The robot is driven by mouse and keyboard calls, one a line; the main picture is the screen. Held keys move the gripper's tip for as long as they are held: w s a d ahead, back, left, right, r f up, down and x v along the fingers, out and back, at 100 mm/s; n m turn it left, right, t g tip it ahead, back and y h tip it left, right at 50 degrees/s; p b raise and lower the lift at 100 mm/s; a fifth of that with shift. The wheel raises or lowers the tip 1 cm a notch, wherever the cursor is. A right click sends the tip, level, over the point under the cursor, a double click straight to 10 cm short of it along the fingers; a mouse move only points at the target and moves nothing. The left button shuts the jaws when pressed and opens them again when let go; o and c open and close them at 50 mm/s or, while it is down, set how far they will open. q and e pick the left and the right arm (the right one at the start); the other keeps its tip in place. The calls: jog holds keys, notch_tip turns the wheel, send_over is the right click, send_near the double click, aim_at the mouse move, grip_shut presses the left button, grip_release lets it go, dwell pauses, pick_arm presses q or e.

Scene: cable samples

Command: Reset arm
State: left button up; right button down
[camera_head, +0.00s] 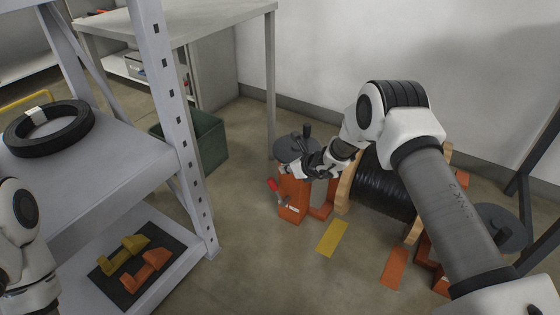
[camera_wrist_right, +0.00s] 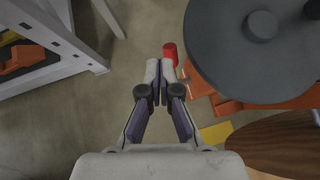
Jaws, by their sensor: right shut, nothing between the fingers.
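My right arm reaches in from the right in the head view. Its right gripper (camera_head: 288,172) is over the orange stand beside the cable drum. In the right wrist view the two fingers of the right gripper (camera_wrist_right: 160,68) are together, with nothing between them. A red-tipped handle (camera_wrist_right: 170,55) shows just beyond the fingertips; whether they touch it I cannot tell. Only white links of my left arm show at the left edge of the head view; its gripper is out of sight.
An orange stand (camera_head: 293,195) with a grey disc (camera_head: 297,148) holds the black cable drum (camera_head: 380,188). A shelf (camera_head: 90,150) at the left carries a black cable coil (camera_head: 48,127). A green bin (camera_head: 205,140) stands behind. Yellow tape (camera_head: 331,238) marks the open floor.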

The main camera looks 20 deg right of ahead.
jog(key=s+a+f+n+g, duration=0.25)
jog(key=s+f, duration=0.25)
jog(key=s, duration=0.3)
jog(key=s+a+f+n+g, duration=0.1)
jog(key=s+f+n+g, duration=0.15)
jog(key=s+f, duration=0.4)
jog(key=s+a+f+n+g, duration=0.1)
jog(key=s+a+f+g, duration=0.15)
jog(key=s, duration=0.75)
jog(key=s+d+n+g+h, duration=0.3)
jog(key=s+n, duration=0.4)
jog(key=s, duration=0.5)
jog(key=s+d+n+g+h, duration=0.2)
jog(key=s+d+n, duration=0.2)
jog(key=s+n, duration=0.6)
jog(key=s+a+r+n+t+p, duration=0.1)
jog(key=r+n+p, duration=0.3)
jog(key=r+p, duration=1.5)
jog(key=s+a+r+n+t+p, duration=0.1)
jog(key=r+n+p, duration=0.3)
jog(key=r+p, duration=1.5)
notch_tip(320, 180, up, 2)
jog(key=shift+a+t+y, duration=0.4)
jog(key=shift+a+t, duration=0.15)
